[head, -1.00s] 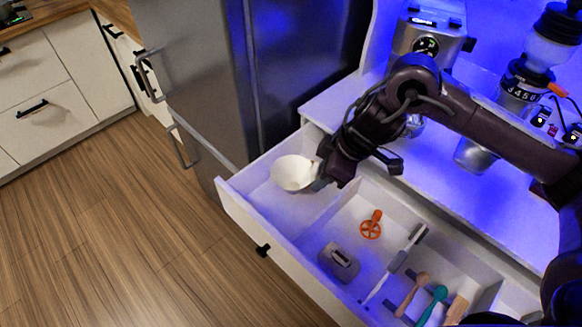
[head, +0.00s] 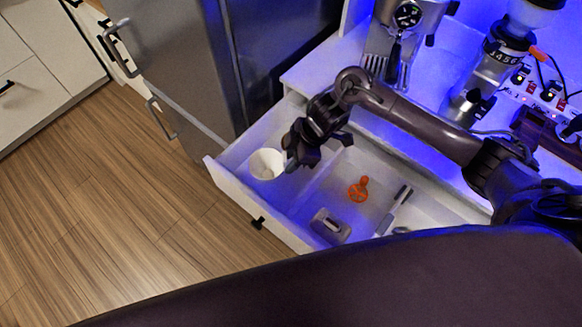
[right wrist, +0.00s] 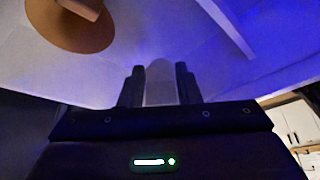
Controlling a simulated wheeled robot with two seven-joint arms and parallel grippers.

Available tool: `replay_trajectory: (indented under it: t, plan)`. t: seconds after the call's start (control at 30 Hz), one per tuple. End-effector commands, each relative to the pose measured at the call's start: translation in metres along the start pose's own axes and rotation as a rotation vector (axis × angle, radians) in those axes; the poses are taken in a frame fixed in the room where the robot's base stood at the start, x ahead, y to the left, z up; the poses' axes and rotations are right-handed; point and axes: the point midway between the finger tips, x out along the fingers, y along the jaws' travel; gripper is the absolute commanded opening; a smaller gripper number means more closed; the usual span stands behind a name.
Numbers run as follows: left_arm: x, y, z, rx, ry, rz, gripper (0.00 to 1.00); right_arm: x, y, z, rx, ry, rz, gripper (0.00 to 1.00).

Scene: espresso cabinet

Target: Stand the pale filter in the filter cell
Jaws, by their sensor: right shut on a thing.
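The pale filter (head: 267,163) is a white cup-like cone with its open mouth up. It appears in or just over the left end cell (head: 239,157) of the open drawer; I cannot tell whether it touches the floor. My right gripper (head: 288,160) is at the filter's right edge, shut on it. In the right wrist view, a pale strip of the filter (right wrist: 160,82) shows between the two dark fingers of the gripper (right wrist: 160,90). The filter's lower part is hidden by its own wall. My left gripper is not in view.
Beside the cell, the drawer holds an orange tool (head: 358,189), a grey block (head: 330,226) and a brush (head: 394,209). A fridge (head: 190,70) stands left. The espresso machine (head: 405,25) and grinder are behind. A brown round object (right wrist: 70,25) shows in the right wrist view.

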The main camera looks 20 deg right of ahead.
Motion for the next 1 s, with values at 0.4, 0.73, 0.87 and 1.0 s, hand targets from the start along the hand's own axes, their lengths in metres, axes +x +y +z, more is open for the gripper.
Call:
replay_trajectory:
  t: [0.4, 0.73, 0.87, 1.0]
  plan:
    - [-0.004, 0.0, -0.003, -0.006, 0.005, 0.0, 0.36, 0.045, 0.0, 0.02, 0.003, 0.001, -0.002, 0.08]
    - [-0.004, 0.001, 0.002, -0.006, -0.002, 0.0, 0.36, 0.053, 0.001, 0.023, -0.001, 0.002, 0.001, 0.08]
    - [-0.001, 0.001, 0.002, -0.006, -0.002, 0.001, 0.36, 0.056, 0.001, 0.025, 0.0, 0.001, 0.001, 0.08]
    - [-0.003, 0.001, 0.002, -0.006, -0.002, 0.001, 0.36, 0.055, 0.001, 0.024, 0.0, 0.001, 0.001, 0.47]
